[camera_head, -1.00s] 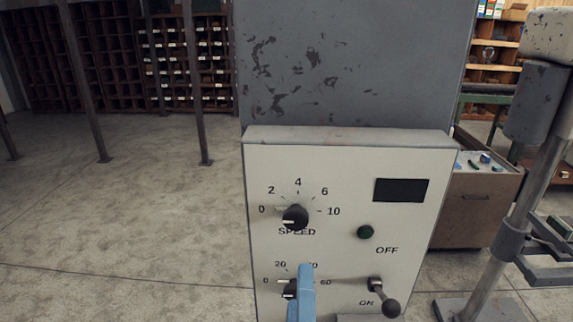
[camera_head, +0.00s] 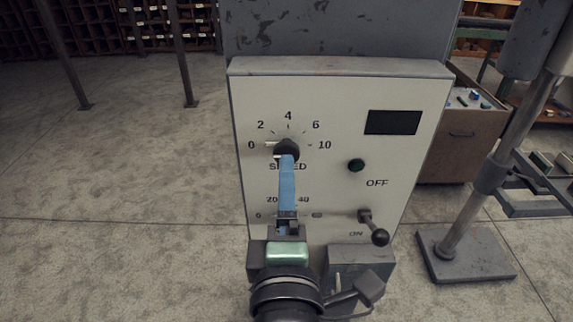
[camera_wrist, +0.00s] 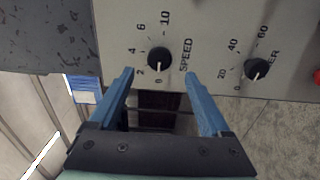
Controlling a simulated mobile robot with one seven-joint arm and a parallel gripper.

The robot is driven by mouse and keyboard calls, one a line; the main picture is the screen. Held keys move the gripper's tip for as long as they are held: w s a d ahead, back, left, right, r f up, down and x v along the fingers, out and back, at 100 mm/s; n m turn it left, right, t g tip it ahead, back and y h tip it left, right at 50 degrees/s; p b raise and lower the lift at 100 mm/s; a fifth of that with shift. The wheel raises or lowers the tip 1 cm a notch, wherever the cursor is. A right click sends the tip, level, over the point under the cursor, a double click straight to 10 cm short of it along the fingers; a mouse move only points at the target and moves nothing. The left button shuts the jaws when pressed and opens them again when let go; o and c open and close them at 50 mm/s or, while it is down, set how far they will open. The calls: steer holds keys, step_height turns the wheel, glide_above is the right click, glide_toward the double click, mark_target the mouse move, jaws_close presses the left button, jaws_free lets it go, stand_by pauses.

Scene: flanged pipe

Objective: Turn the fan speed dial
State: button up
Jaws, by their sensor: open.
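The black speed dial (camera_head: 287,148) sits on the upper left of the pale control panel, with a scale from 0 to 10 around it. Its white mark points toward the low end, near 0. In the wrist view the same dial (camera_wrist: 159,60) lies beyond and between the blue fingertips. My gripper (camera_wrist: 158,76) is open and empty between its fingers. In the head view my gripper (camera_head: 287,158) reaches up from below, its blue fingers overlapping the dial's lower edge. Whether a finger touches the dial cannot be told.
A second dial, the timer (camera_wrist: 257,69), sits beside the speed dial in the wrist view and is hidden behind my gripper in the head view. A green button (camera_head: 356,165), a dark display (camera_head: 393,122) and an ON/OFF lever (camera_head: 380,237) are to the right.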

mark_target(287, 150)
steer(key=w+p, duration=0.2)
steer(key=w, duration=0.5)
jaws_close()
stand_by(0.4)
steer(key=shift+m, duration=0.3)
steer(key=m+b, duration=0.2)
steer(key=m, duration=1.5)
stand_by(0.4)
